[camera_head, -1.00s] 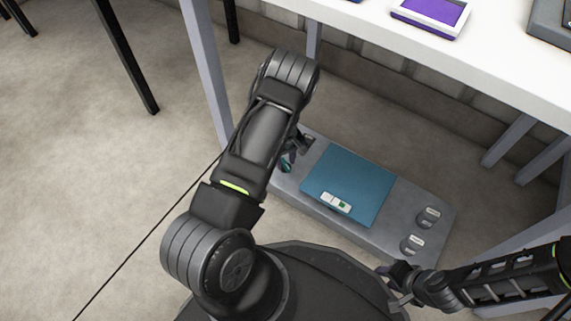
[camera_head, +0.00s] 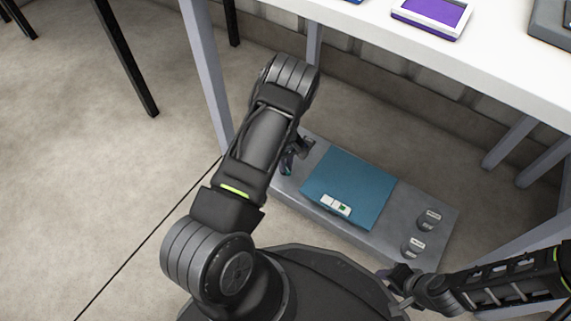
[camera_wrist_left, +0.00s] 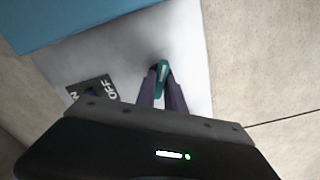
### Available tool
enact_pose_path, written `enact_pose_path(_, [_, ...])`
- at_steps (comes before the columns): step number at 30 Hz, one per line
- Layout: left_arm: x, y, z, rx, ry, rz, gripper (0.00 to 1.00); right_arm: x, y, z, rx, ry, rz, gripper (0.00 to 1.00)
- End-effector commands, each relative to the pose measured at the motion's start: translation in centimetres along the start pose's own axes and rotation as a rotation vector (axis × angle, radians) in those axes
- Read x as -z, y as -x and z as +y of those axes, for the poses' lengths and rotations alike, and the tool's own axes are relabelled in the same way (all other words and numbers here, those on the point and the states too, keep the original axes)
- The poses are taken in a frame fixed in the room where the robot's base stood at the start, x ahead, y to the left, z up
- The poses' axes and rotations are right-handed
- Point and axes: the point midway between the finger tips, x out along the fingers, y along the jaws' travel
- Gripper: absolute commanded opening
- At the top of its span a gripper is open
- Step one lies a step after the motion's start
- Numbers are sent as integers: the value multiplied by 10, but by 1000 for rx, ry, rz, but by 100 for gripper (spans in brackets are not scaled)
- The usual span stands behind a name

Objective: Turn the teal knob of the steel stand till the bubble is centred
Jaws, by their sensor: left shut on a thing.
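The steel stand (camera_head: 385,243) is a long grey slab on the floor under the table, with a blue plate (camera_head: 360,182) on top. A small white level (camera_head: 335,205) with a green patch towards its right end sits at the plate's front edge; the bubble is too small to judge. The teal knob (camera_wrist_left: 162,74) stands on the slab's bare end in the left wrist view, between the fingertips. My left gripper (camera_wrist_left: 161,88) is shut on it. In the head view the left gripper (camera_head: 294,160) partly hides the knob. My right gripper (camera_head: 397,283) is near the slab's front right, its opening unclear.
Two dark, labelled cylinders (camera_head: 429,219) stand on the slab's right end. An ON/OFF switch plate (camera_wrist_left: 91,91) lies beside the knob, partly hidden by my gripper. The white table (camera_head: 460,60) is above, with grey legs around. Open floor (camera_head: 90,180) lies to the left.

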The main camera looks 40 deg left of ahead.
Motion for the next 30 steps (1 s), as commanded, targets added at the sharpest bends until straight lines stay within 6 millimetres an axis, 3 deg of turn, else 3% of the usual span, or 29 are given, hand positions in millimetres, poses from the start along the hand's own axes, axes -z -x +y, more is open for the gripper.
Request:
enact_pose_path(16, [0,0,0,-1,-52,0,0,0,0,0,0,0,0,36])
enact_pose_path(30, [0,0,0,-2,-348,0,0,0,-2,1,0,0,0,36])
